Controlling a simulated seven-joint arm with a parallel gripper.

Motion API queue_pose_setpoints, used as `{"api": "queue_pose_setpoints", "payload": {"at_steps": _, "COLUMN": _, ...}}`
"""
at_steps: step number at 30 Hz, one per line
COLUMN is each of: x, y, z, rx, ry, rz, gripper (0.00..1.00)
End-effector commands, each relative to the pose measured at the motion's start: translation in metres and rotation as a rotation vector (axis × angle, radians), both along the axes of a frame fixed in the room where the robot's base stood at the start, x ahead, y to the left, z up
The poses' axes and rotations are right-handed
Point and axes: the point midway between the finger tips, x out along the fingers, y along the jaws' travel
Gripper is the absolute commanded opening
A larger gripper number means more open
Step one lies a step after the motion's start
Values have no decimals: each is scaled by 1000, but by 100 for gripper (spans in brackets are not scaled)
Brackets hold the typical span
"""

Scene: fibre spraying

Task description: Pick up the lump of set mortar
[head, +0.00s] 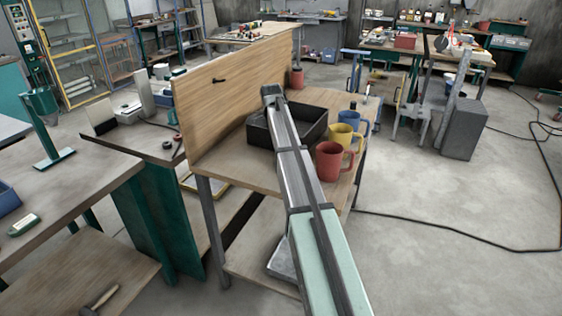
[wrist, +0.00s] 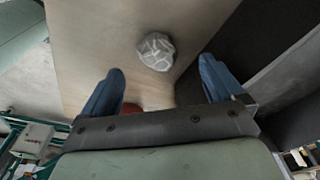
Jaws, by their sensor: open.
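The lump of set mortar (wrist: 155,51) is a rounded grey piece with pale lines across it. It lies on the light wooden tabletop (wrist: 95,40) in the wrist view. My gripper (wrist: 160,68) is open, with its two blue fingers spread apart. The lump sits ahead of the fingertips, roughly centred between them, and nothing is held. In the head view I cannot make out the lump, and my arm hides part of the table; the fingers do not show there.
A black open tray (head: 315,125) stands on the table, by my arm. Red (head: 330,160), yellow (head: 342,136) and blue (head: 352,119) mugs stand to its right. A tall wooden panel (head: 225,95) rises along the left edge. A red pot (head: 297,78) stands at the far end.

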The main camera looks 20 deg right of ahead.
Motion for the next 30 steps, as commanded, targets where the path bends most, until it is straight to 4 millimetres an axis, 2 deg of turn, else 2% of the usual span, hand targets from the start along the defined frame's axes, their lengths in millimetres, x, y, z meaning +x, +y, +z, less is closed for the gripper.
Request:
{"api": "queue_pose_setpoints", "payload": {"at_steps": 5, "x": -2, "y": -1, "z": -14, "rx": 0, "ry": 0, "rz": 0, "gripper": 95}}
{"api": "queue_pose_setpoints", "payload": {"at_steps": 13, "x": -4, "y": -4, "z": -47, "rx": 0, "ry": 1, "rz": 0, "gripper": 95}}
{"api": "queue_pose_setpoints", "payload": {"at_steps": 21, "x": -3, "y": -4, "z": -50, "rx": 0, "ry": 0, "rz": 0, "gripper": 95}}
{"api": "queue_pose_setpoints", "payload": {"at_steps": 30, "x": -3, "y": -4, "z": -50, "rx": 0, "ry": 0, "rz": 0, "gripper": 66}}
